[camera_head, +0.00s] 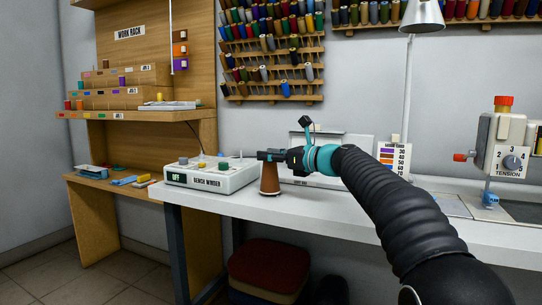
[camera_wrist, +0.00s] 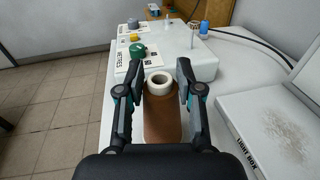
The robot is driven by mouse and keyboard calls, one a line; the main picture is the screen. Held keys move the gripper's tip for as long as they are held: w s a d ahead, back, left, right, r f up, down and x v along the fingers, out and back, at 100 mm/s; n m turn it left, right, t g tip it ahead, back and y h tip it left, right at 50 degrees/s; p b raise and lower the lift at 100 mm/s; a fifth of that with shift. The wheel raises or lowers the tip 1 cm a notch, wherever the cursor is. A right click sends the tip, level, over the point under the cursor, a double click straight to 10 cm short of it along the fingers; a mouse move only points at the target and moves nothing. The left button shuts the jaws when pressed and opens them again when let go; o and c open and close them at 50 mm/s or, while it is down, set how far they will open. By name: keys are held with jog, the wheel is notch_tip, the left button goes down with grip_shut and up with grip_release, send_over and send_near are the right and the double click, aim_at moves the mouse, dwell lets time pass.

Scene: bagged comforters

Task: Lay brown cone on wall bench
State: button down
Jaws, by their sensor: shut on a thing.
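The brown cone (camera_head: 270,180) is upright over the left part of the white bench (camera_head: 320,217) along the wall. I cannot tell whether its base touches the bench top. In the wrist view the brown cone (camera_wrist: 162,118) shows its pale ring-shaped top between the two fingers. My gripper (camera_head: 264,156) is shut on the cone near its top, with one finger on each side in the wrist view (camera_wrist: 160,75).
The bench winder (camera_head: 212,175) stands close left of the cone. A light box (camera_wrist: 280,130) lies to the right in the wrist view. A tension unit (camera_head: 507,145) stands at the far right. A wooden work rack (camera_head: 150,60) is at left. Bench top in front of the light box is clear.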

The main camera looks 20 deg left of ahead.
jog(key=shift+f, duration=0.4)
jog(key=shift+c, duration=0.2)
grip_release()
dwell(0.3)
jog(key=shift+d, duration=0.15)
dwell(0.5)
jog(key=shift+s+d+r, duration=0.25)
jog(key=shift+d+r, duration=0.1)
jog(key=shift+d, duration=0.4)
jog(key=shift+s+d+r, duration=0.2)
jog(key=shift+d+r, duration=0.2)
jog(key=shift+d, duration=0.35)
jog(key=shift+s+d+r, duration=0.25)
jog(key=shift+d+r, duration=0.1)
jog(key=shift+d, duration=0.4)
